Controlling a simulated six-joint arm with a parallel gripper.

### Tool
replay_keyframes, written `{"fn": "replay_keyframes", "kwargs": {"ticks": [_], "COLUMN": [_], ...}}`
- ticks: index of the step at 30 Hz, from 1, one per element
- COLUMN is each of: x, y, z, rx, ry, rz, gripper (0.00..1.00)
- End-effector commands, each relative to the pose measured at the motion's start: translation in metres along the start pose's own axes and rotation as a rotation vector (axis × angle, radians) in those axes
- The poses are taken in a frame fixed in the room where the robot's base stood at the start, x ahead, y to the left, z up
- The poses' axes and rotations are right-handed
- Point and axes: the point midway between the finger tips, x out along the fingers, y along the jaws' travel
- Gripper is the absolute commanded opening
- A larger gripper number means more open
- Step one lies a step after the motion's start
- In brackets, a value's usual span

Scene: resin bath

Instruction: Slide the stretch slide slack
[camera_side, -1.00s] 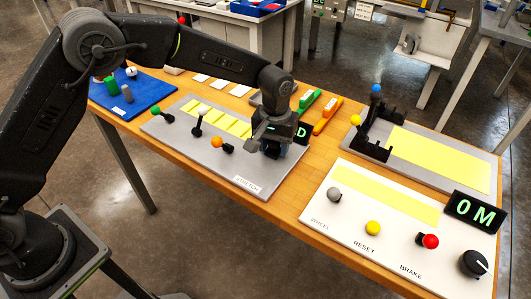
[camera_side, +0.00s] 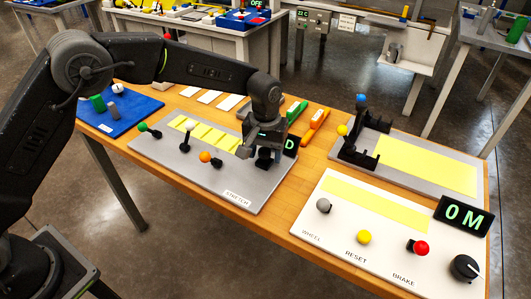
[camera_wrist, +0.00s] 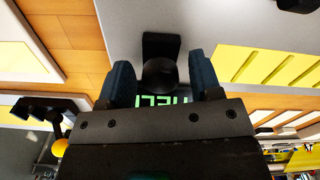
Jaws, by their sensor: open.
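The grey panel labelled STRETCH (camera_side: 238,198) lies on the wooden table, with a yellow striped area and several small ball-topped controls. My gripper (camera_side: 265,153) is low over its right end, covering what is under it in the side view. In the wrist view my gripper (camera_wrist: 162,80) is open, with one blue-grey finger on each side of a dark round knob (camera_wrist: 160,74) on a black base. I cannot tell whether the fingers touch the knob. A dark display (camera_side: 291,145) stands behind my gripper, mostly hidden; its green lettering also shows beyond the knob in the wrist view (camera_wrist: 152,100).
Green (camera_side: 144,127), white (camera_side: 190,126) and orange (camera_side: 205,157) knobs stand left of my gripper. Orange (camera_side: 315,126) and green bars lie behind. A panel with a black bracket (camera_side: 359,152) and a white panel with WHEEL, RESET and BRAKE controls (camera_side: 310,228) are to the right.

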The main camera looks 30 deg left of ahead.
Motion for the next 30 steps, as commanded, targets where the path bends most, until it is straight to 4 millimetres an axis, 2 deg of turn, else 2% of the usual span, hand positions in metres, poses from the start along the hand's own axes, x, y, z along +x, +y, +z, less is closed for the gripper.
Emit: {"fn": "replay_keyframes", "kwargs": {"ticks": [9, 15, 21, 30], "x": [-0.068, -0.106, -0.126, -0.130], "y": [0.000, 0.000, 0.000, 0.000], "z": [-0.001, -0.001, -0.001, -0.001], "rx": [-0.001, -0.002, -0.003, -0.002], "ry": [0.006, 0.005, 0.003, 0.003], "rz": [0.004, 0.004, 0.002, 0.003], "gripper": [0.58, 0.58, 0.58, 0.58]}}
